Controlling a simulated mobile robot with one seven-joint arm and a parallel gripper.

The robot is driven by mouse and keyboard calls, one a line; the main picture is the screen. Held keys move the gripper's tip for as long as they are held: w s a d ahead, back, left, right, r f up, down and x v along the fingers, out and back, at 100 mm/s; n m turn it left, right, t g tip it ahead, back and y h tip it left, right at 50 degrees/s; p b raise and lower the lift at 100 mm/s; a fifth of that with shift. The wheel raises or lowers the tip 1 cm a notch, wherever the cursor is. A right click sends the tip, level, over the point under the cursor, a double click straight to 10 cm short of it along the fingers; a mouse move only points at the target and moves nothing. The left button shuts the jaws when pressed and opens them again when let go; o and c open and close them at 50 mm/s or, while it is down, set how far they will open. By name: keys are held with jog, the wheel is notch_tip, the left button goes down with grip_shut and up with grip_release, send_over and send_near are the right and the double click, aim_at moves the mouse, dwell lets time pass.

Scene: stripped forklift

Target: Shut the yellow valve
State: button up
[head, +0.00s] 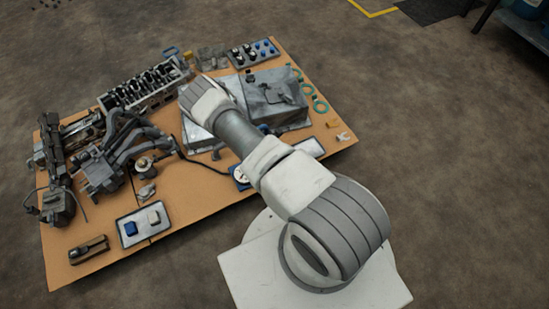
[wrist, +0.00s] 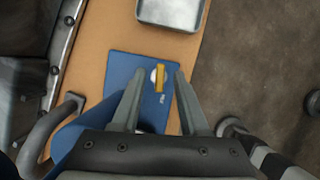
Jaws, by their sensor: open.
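The yellow valve handle (wrist: 159,78) shows in the wrist view as a short upright bar beside a small pale round part. It stands over a blue plate (wrist: 118,70) on the tan board. My gripper (wrist: 159,73) is open, with one grey finger on each side of the handle. A gap shows between the handle and each finger, and whether the fingers are level with it in height I cannot tell. In the head view a blue plate (head: 239,183) with a white round part shows beside my arm; my fingers are hidden there.
A metal tray (wrist: 170,14) lies just beyond the blue plate. A dark curved pipe or handle (wrist: 45,130) and grey bulky parts stand at left in the wrist view. The board (head: 190,205) holds several engine parts; open floor (head: 440,150) lies to the right.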

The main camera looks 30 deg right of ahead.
jog(key=p+v, duration=0.6)
jog(key=v, duration=1.1)
jog(key=shift+r+p, duration=0.25)
jog(key=shift+p, duration=0.1)
jog(key=shift+w, duration=0.1)
